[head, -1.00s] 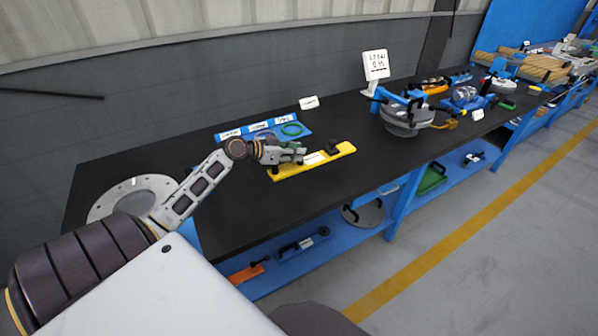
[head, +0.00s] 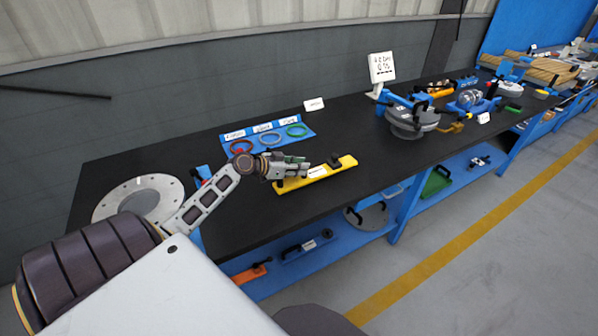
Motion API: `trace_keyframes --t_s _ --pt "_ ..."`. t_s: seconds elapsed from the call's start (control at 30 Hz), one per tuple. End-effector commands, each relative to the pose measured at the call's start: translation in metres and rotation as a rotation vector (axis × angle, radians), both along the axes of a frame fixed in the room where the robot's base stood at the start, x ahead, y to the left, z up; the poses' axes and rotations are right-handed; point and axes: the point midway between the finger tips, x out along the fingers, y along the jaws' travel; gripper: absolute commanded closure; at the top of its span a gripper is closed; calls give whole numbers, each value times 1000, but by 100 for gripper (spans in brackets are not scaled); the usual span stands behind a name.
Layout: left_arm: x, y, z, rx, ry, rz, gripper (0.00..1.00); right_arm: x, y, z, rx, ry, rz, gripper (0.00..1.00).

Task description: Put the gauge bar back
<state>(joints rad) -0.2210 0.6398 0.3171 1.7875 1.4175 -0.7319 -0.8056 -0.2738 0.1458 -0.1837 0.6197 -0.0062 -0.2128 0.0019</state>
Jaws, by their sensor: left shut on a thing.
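The gauge bar, which I take to be the long yellow bar (head: 345,165), is at the front part of the black bench top in the head view. It has a white label and a dark knob near its right end. My left gripper (head: 300,168) is shut on it toward its left end; the fingers hide the grip itself. I cannot tell whether the bar touches the bench or is slightly above it. My right gripper is not in view.
A blue tray (head: 254,134) with red, grey and green rings lies behind the bar. A grey flanged disc (head: 143,181) lies left. A round clamped fixture (head: 404,126) and a display sign (head: 382,67) stand right. The lower blue shelf (head: 340,249) holds several items.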

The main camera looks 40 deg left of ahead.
Motion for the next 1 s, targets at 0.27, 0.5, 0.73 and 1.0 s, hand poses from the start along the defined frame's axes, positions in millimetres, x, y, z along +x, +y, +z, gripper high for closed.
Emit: trace_keyframes --t_s 0.27,0.5,0.73,1.0 --pt "1 0 -17 -1 -6 1 100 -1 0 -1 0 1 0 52" --pt "1 0 -18 -1 -6 1 100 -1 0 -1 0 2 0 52" --pt "0 0 -22 0 -1 0 77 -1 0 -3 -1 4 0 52" --pt "0 0 -22 0 -1 0 56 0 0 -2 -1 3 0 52"
